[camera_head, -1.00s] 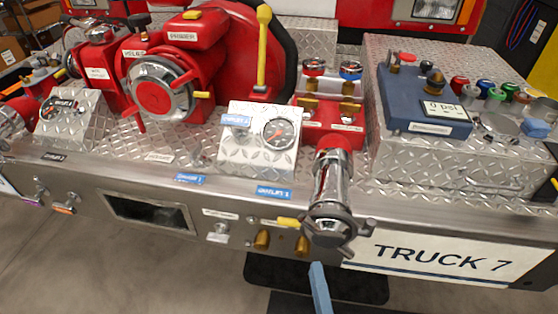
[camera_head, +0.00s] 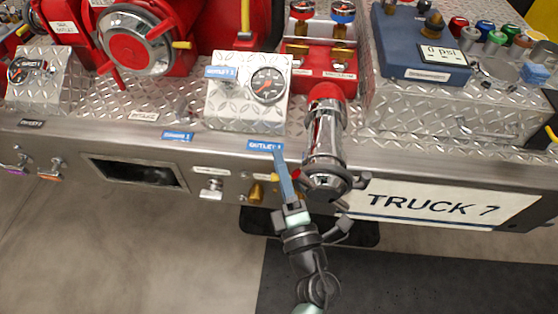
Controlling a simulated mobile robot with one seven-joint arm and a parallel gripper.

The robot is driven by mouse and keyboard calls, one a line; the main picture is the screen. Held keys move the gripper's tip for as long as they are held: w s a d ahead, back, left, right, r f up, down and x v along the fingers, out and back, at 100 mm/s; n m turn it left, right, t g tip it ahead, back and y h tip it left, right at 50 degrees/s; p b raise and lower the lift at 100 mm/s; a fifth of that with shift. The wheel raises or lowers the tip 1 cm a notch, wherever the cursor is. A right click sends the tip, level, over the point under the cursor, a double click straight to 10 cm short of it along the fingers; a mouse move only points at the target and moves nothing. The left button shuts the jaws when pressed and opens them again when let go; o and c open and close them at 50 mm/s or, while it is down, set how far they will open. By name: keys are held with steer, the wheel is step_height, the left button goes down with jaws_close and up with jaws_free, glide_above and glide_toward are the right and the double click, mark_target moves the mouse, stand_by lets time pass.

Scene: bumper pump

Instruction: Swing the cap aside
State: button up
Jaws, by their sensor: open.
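The cap (camera_head: 326,186) is a dark grey disc with lugs. It sits over the front end of the chrome outlet pipe (camera_head: 323,130), which has a red collar at its top and sticks out over the bumper's front edge. My gripper (camera_head: 287,185) is in front of the bumper, just left of the cap. It is open and holds nothing visible. One long blue finger points up past the cap's left side, over the bumper face; the other finger is not clearly visible. I cannot tell whether the finger touches the cap.
A gauge box (camera_head: 247,104) stands left of the pipe, and a blue instrument (camera_head: 420,45) reading 0 psi rests on the right-hand box. Brass knob (camera_head: 256,192) and chrome knob (camera_head: 211,188) protrude from the bumper face. The TRUCK 7 plate (camera_head: 440,204) is right of the cap. Floor ahead is clear.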

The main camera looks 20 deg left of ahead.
steer(key=shift+w+a, duration=0.35)
steer(key=shift+w, duration=0.1)
steer(key=shift+r, duration=0.1)
jaws_close()
stand_by(1.1)
